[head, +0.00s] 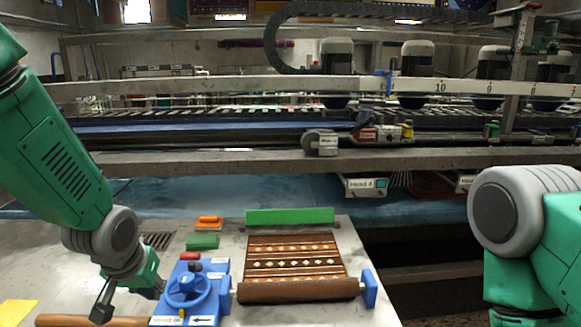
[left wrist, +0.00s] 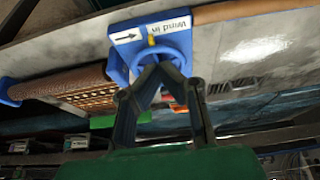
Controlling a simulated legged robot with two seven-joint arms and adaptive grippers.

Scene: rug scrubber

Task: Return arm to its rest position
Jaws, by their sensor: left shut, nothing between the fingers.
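My left arm (head: 55,170) comes down from the left in the head view. Its left gripper (head: 150,290) is low beside the blue hand wheel (head: 188,288). In the left wrist view, the left gripper (left wrist: 163,70) has its fingertips together, with nothing between them.
A patterned rug (head: 295,262) lies on the grey worktop (head: 330,312), partly rolled at its front edge. Orange (head: 208,220) and green (head: 202,242) blocks lie behind the wheel. A brown roller (head: 90,321) extends left. A machine rail (head: 240,160) crosses behind.

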